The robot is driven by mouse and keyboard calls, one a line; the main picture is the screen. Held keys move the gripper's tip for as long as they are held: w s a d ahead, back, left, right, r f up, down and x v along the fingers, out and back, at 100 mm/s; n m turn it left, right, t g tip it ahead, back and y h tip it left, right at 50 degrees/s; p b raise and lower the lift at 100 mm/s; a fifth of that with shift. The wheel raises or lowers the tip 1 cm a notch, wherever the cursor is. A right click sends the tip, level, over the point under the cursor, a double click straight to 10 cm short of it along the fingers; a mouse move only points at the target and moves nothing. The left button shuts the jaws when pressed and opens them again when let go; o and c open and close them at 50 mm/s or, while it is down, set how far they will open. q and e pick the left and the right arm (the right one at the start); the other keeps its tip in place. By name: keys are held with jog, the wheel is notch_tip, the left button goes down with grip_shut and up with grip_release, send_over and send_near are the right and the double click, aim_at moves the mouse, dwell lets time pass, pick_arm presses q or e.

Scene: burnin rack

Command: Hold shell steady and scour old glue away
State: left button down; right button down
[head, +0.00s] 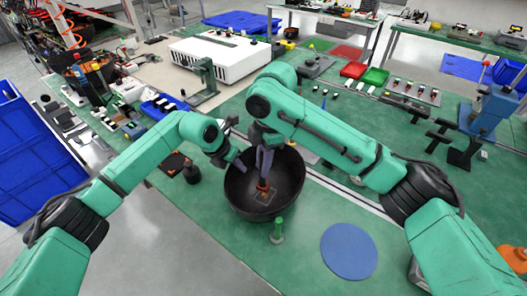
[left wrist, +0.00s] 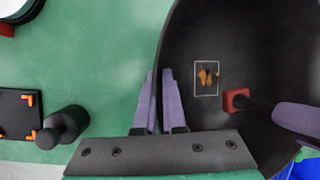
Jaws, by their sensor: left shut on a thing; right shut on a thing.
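The shell (head: 287,196) is a black, bowl-like dish standing open side up on the green bench. My left gripper (head: 236,160) is shut on the shell's rim at its left side; in the left wrist view its purple fingers (left wrist: 160,100) pinch the wall. My right gripper (head: 265,160) reaches down into the shell, shut on a dark-handled tool with a red block head (left wrist: 236,100). Orange-brown glue (left wrist: 208,77) lies in a pale rectangular outline on the shell's inner wall. The red head is just beside that outline; I cannot tell whether it touches the wall.
A blue round mat (head: 349,251) and a green peg (head: 278,230) are on the bench in front of the shell. A black knob-topped object (head: 191,173) stands to its left. A white box (head: 220,53) is behind, a blue press (head: 490,112) far right. Bench around the mat is clear.

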aim_at(263, 182)
jog(key=shift+f, duration=3)
jog(key=shift+w+d+f, duration=0.1)
jog(key=shift+w+d, duration=0.05)
jog(key=shift+w, duration=0.1)
jog(key=w+d, duration=0.3)
jog(key=w, duration=0.2)
jog(key=shift+s+a+r, duration=0.15)
jog(key=shift+s+a, duration=0.4)
jog(key=shift+s, duration=0.4)
jog(key=shift+s+a+r, duration=0.1)
jog(key=shift+s+a, duration=0.5)
jog(key=shift+s, duration=0.35)
jog(key=shift+s+a+r, duration=0.15)
jog(key=shift+s+a, duration=0.4)
jog(key=shift+s, duration=0.4)
jog(key=shift+w+a, duration=0.2)
jog(key=shift+w, duration=0.1)
jog(key=shift+w+d, duration=1.5)
jog(key=shift+w, duration=1.15)
jog(key=shift+s+a, duration=0.5)
jog(key=shift+s, duration=0.4)
jog(key=shift+s+a, duration=0.5)
jog(key=shift+s, duration=0.4)
jog(key=shift+s+a, duration=0.5)
jog(key=shift+s, duration=0.4)
jog(key=shift+r, duration=3.3)
